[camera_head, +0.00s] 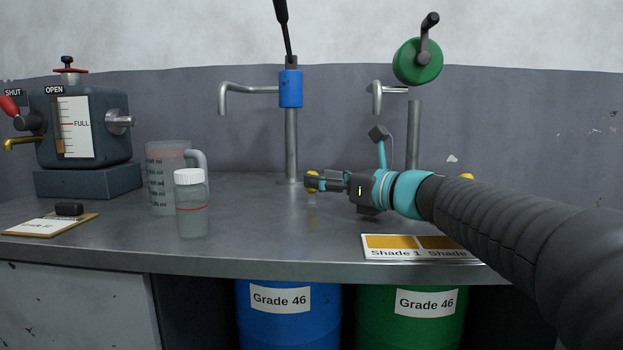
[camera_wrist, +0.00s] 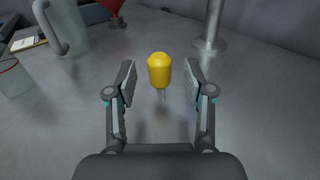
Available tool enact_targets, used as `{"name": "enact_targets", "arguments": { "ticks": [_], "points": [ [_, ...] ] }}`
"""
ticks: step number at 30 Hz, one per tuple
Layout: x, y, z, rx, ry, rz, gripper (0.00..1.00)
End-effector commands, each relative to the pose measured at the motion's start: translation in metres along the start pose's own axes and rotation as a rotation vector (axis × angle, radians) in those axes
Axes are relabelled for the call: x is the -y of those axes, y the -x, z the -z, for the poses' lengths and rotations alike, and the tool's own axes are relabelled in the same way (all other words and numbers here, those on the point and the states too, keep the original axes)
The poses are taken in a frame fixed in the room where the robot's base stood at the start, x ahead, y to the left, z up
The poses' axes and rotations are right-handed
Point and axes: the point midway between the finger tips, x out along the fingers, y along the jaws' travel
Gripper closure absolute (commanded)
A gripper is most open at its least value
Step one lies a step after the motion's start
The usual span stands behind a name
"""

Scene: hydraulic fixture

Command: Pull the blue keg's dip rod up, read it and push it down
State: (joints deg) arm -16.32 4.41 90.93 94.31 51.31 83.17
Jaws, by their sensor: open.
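The blue keg (camera_head: 288,325), labelled Grade 46, stands under the bench. A yellow knob (camera_wrist: 159,71) on a thin rod stands up from the bench top and lies between my open fingers in the wrist view. In the head view the knob (camera_head: 313,181) is partly hidden by my gripper (camera_head: 325,182). In the wrist view my gripper (camera_wrist: 160,84) is open, with one finger on each side of the knob and a gap on both sides. The rod's lower part and any marks on it cannot be made out.
A blue hand pump (camera_head: 290,90) stands behind my gripper. A measuring jug (camera_head: 165,178) and a white-capped bottle (camera_head: 191,205) stand to the left. A shade card (camera_head: 420,248) lies at the front edge. A green keg (camera_head: 410,325) stands right of the blue one.

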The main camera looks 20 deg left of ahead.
Motion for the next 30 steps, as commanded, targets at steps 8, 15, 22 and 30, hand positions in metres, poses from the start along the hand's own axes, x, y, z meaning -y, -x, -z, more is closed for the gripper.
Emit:
{"name": "enact_targets", "arguments": {
  "ticks": [8,15,22,30],
  "points": [
    [-0.001,-0.031,0.0,-0.001,0.0,-0.003,0.47],
    [-0.001,-0.035,0.0,0.0,0.001,-0.002,0.47],
    [-0.001,-0.034,0.0,0.0,0.001,-0.002,0.75],
    [-0.001,-0.034,0.0,0.0,0.001,-0.002,1.0]
  ]
}}
